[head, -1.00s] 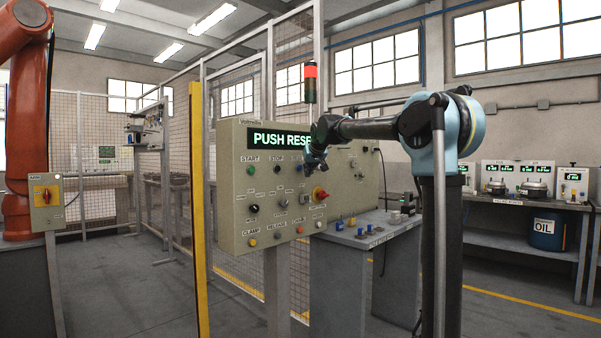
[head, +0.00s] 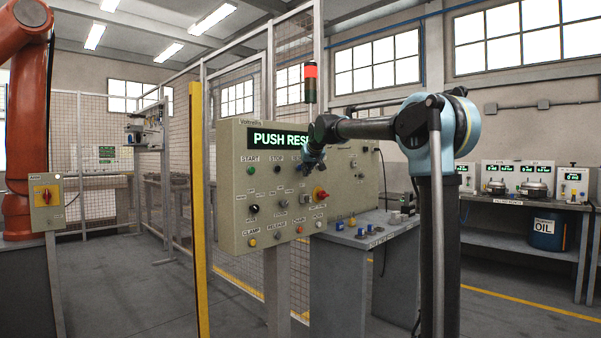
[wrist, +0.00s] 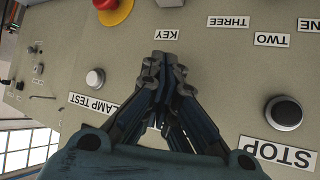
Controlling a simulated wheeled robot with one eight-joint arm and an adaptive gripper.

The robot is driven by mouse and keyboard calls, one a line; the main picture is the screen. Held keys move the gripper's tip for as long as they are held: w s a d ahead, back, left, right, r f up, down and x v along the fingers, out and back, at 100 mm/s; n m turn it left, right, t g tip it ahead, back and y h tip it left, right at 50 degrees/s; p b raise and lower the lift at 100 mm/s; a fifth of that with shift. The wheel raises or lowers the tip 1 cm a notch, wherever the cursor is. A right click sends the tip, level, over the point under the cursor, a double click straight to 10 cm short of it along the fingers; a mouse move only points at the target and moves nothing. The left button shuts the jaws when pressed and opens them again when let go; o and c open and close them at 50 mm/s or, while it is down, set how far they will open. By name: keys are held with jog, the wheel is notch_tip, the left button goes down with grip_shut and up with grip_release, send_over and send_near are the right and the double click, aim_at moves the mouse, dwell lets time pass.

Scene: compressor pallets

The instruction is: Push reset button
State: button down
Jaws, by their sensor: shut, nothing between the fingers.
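The grey control panel (head: 240,190) stands upright with a green display (head: 278,139) reading "PUSH RESE", its end hidden by my arm. The green start button (head: 251,171) and the black stop button (head: 276,171) show on its upper row. My gripper (head: 311,166) is just right of them, in front of the panel, covering the spot where the reset button would be. In the wrist view my gripper (wrist: 165,62) is shut and empty, between the stop button (wrist: 283,112) and the white lamp test button (wrist: 95,77). The reset button is not visible there. I cannot tell whether the fingertips touch the panel.
A red emergency knob on a yellow base (head: 320,193) is close below my gripper. Selector switches and lower buttons (head: 276,237) fill the panel. A grey table (head: 365,245) with small parts stands behind right. A yellow post (head: 198,200) rises at left.

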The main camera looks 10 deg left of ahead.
jog(key=shift+w+a, duration=0.25)
jog(key=shift+a, duration=0.1)
dwell(0.6)
jog(key=shift+s+d, duration=0.1)
jog(key=shift+d, duration=0.05)
jog(key=shift+s+d, duration=0.45)
jog(key=shift+d, duration=0.15)
jog(key=s+d, duration=0.3)
jog(key=d, duration=0.1)
jog(key=shift+s+d, duration=0.4)
dwell(0.3)
dwell(0.7)
